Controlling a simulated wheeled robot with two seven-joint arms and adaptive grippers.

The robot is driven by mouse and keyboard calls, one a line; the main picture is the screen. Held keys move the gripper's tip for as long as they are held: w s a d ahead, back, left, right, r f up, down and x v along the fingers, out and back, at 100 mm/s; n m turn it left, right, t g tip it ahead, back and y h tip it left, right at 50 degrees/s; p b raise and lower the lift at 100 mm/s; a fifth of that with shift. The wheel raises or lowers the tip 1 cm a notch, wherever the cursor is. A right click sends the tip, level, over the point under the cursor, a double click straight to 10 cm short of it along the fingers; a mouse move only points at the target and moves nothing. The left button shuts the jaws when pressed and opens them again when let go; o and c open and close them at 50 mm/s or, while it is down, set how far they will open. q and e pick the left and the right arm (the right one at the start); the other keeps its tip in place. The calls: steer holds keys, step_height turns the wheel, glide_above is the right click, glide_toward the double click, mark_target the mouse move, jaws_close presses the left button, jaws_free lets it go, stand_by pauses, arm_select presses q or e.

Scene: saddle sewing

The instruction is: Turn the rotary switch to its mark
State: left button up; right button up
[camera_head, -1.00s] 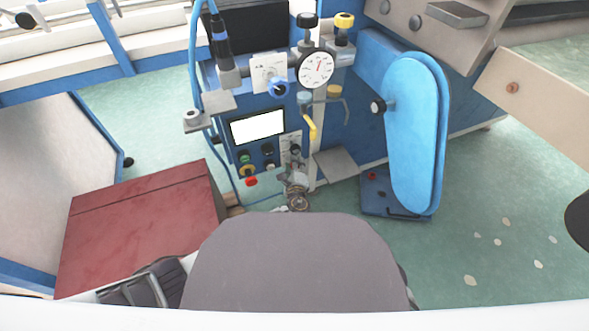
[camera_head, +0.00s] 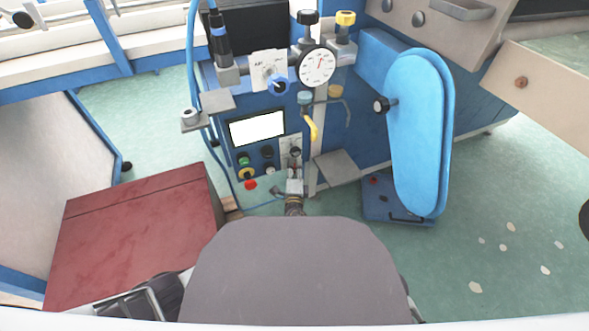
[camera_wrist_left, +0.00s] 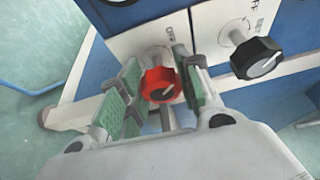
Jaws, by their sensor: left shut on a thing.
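A red rotary switch (camera_wrist_left: 161,86) with a pale pointer line sits on a white plate marked OFF (camera_wrist_left: 150,45) in the left wrist view. The green-padded fingers of my left gripper (camera_wrist_left: 160,92) are shut on it, one on each side. In the head view my left gripper (camera_head: 294,178) is at the lower part of the blue machine's panel and hides the red switch. A black rotary switch (camera_wrist_left: 257,58) stands beside it on its own white plate and also shows in the head view (camera_head: 295,152). My right gripper is not in view.
The blue machine carries a white screen (camera_head: 257,128), a round gauge (camera_head: 317,66), a yellow-handled lever (camera_head: 312,130) and several buttons left of my gripper. A blue padded cover (camera_head: 418,130) stands to the right. A dark red box (camera_head: 135,235) is at left.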

arm_select(q)
steer(key=shift+n, duration=0.3)
stand_by(0.4)
steer(key=o, duration=1)
steer(key=shift+o, duration=0.2)
steer(key=shift+m+g, duration=0.4)
steer(key=shift+m, duration=0.8)
steer(key=shift+r+m+p, duration=0.1)
steer(key=shift+m+p, duration=0.3)
steer(key=shift+m, duration=0.1)
